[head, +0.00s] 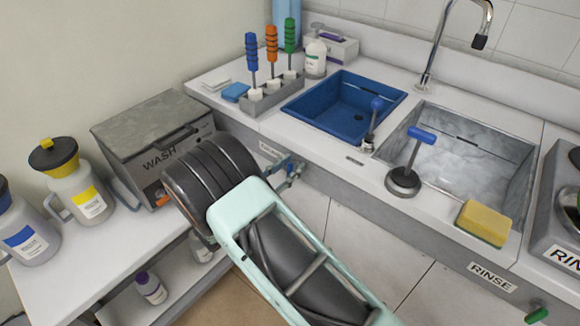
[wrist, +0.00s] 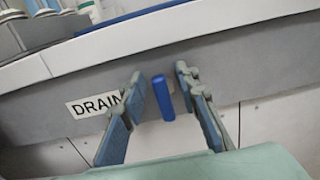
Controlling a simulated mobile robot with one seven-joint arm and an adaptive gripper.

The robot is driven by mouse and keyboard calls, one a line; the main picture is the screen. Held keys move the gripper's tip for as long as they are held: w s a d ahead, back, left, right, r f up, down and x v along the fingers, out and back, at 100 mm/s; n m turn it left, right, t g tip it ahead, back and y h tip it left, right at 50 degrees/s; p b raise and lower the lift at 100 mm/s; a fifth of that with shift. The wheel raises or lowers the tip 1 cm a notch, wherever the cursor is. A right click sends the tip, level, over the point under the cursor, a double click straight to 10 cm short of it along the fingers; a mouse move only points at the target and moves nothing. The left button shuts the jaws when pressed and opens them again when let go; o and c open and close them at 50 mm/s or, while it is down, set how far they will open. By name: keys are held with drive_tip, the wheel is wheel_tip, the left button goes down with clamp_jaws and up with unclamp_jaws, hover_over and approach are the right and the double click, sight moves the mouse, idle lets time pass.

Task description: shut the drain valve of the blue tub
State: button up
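The blue tub (head: 322,116) is a basin set into the counter, left of the grey sink. In the wrist view its drain valve shows as a blue handle (wrist: 163,97), nearly upright, on the grey counter front right of the DRAIN label (wrist: 93,104). My gripper (wrist: 160,74) is open, with one finger on each side of the handle in the picture. I cannot tell whether either finger touches it. In the head view my gripper (head: 291,172) is small at the counter front below the blue tub, and the handle is hard to tell from the fingers.
A grey sink (head: 520,148) with a second valve, green-handled (head: 536,315), below its RINSE label (head: 492,277) lies to the right. A plunger (head: 403,180) and a yellow sponge (head: 484,222) are near the counter edge. A WASH box (head: 150,128) stands left of my arm.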

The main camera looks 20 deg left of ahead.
clamp_jaws()
